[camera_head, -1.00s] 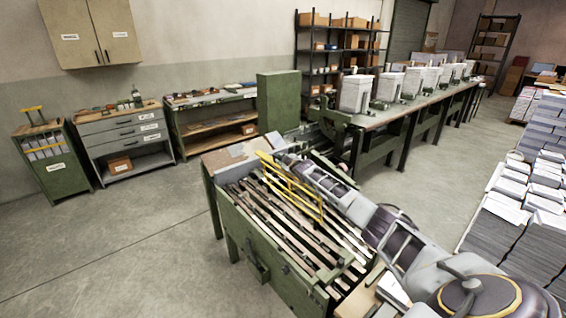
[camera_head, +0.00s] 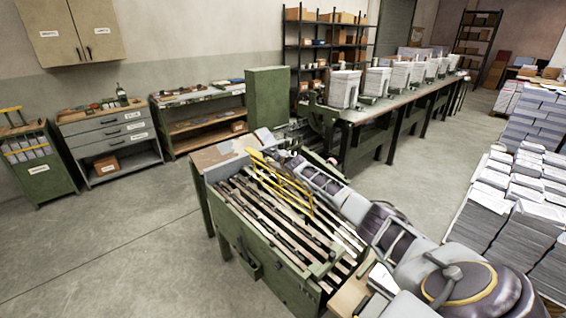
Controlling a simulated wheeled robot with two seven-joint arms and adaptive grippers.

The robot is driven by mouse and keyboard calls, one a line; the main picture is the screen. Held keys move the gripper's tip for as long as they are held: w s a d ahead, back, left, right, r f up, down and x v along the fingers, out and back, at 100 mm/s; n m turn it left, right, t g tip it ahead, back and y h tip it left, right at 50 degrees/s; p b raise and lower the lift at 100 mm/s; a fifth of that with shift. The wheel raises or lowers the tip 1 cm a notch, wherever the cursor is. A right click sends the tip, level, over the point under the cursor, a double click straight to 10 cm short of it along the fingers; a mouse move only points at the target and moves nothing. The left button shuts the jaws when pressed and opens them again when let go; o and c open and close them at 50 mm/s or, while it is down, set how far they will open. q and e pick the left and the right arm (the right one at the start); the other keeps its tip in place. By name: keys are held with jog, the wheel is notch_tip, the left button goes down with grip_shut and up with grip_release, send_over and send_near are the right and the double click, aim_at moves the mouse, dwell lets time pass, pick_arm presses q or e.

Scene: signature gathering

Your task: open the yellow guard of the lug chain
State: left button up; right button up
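The lug chain is a green-framed bed (camera_head: 262,268) with several long dark and pale slats, at the lower centre of the head view. The yellow guard (camera_head: 285,186) is a thin barred frame standing tilted over the far part of the slats. My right arm comes in from the lower right and reaches along the bed's right side. Its gripper (camera_head: 270,146) is at the far end, close beside the top of the guard. It is small and partly hidden, so I cannot tell whether it touches the guard or how its fingers stand. My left gripper is out of view.
A long conveyor table (camera_head: 395,106) with several white paper stacks runs behind. A green cabinet (camera_head: 267,107), a grey drawer unit (camera_head: 110,140) and a shelf bench (camera_head: 200,122) line the left wall. Paper piles (camera_head: 505,225) stand at the right. The floor at left is clear.

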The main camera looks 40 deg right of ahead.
jog(key=shift+v, duration=0.95)
jog(key=v, duration=0.9)
jog(key=shift+r, duration=0.2)
jog(key=shift+w, duration=0.1)
dwell(0.4)
